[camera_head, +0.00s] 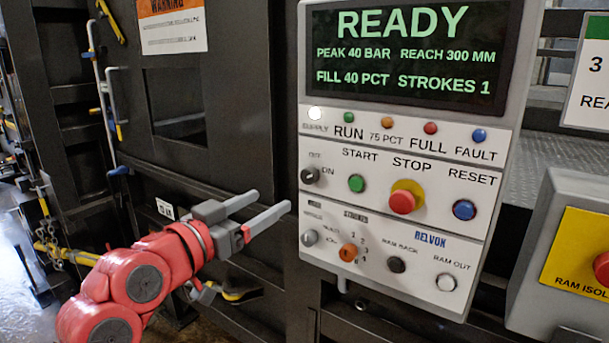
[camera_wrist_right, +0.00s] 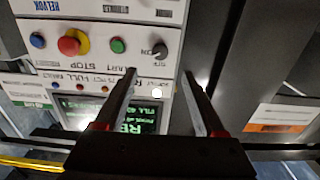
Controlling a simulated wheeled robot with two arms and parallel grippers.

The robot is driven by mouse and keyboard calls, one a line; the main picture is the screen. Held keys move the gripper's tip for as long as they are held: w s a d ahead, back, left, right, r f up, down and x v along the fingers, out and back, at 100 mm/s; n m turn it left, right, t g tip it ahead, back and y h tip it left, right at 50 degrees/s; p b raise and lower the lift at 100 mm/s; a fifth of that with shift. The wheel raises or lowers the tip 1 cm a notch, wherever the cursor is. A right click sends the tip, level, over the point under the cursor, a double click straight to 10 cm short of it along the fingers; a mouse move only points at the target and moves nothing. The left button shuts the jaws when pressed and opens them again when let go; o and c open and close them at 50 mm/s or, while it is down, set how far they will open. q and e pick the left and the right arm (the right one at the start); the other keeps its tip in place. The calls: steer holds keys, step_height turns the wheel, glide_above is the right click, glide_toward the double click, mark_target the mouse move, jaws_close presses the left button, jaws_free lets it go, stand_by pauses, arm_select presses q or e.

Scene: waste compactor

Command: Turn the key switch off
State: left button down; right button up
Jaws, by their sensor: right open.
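The key switch (camera_head: 309,175) is a small dark round switch at the left of the panel's button row, with OFF and ON labels. It also shows in the upside-down right wrist view (camera_wrist_right: 159,50), just beyond the fingertips. I cannot tell clearly which way it points. My right gripper (camera_head: 273,200) is open and empty, left of the panel and slightly below the switch in the head view. Its two fingers (camera_wrist_right: 159,72) point towards the panel, apart from the switch. My left gripper is not in view.
The control panel (camera_head: 330,145) has a green START button (camera_head: 356,183), a red STOP button (camera_head: 402,201) and a blue RESET button (camera_head: 464,209). A lower selector (camera_head: 309,237) sits below the switch. The screen (camera_head: 415,50) reads READY; the white supply lamp (camera_head: 315,113) is lit.

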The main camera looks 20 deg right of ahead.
mark_target(306, 178)
steer(key=p+x, duration=0.3)
steer(key=x, duration=0.9)
steer(key=shift+w+d, duration=0.3)
steer(key=shift+c, duration=0.4)
jaws_close()
